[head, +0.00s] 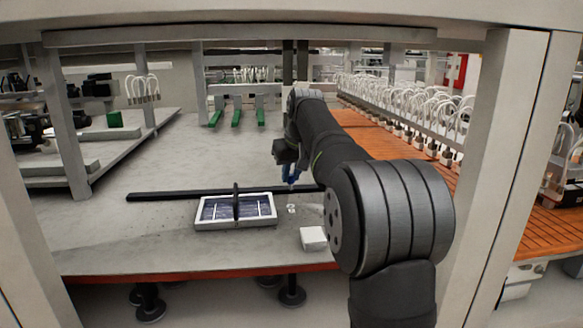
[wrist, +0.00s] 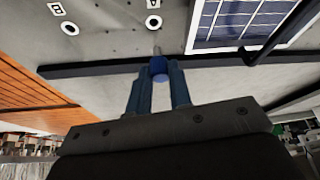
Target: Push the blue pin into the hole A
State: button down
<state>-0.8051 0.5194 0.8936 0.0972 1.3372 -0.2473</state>
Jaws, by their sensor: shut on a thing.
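My gripper (wrist: 159,75) is shut on the blue pin (wrist: 159,67) in the wrist view; the pin's grey metal tip points away from the fingers. The hole A (wrist: 153,22), a dark spot in a white ring beside a letter A, lies just beyond the tip in the picture, and the tip is not in it. A second ringed hole (wrist: 69,28), marked B, lies to its left. In the head view my gripper (head: 290,175) is over the grey table near small white marks (head: 291,208); the pin cannot be made out clearly there.
A white-framed blue panel (head: 265,222) with a dark upright piece stands left of the marks. A long black bar (head: 160,196) lies behind it. A white block (head: 314,238) sits near the table's front edge. The grey table (head: 130,240) is clear at left; orange slats lie at right.

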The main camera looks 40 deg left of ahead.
aim_at(292, 183)
jog(key=shift+f, duration=1.9)
jog(key=shift+f, duration=1.55)
jog(key=c, duration=1.2)
grip_release()
jog(key=shift+c, duration=0.2)
jog(key=v, duration=1.7)
jog(key=shift+r, duration=0.2)
jog(key=x, duration=1.7)
jog(key=shift+f, duration=0.25)
jog(key=shift+r, duration=0.2)
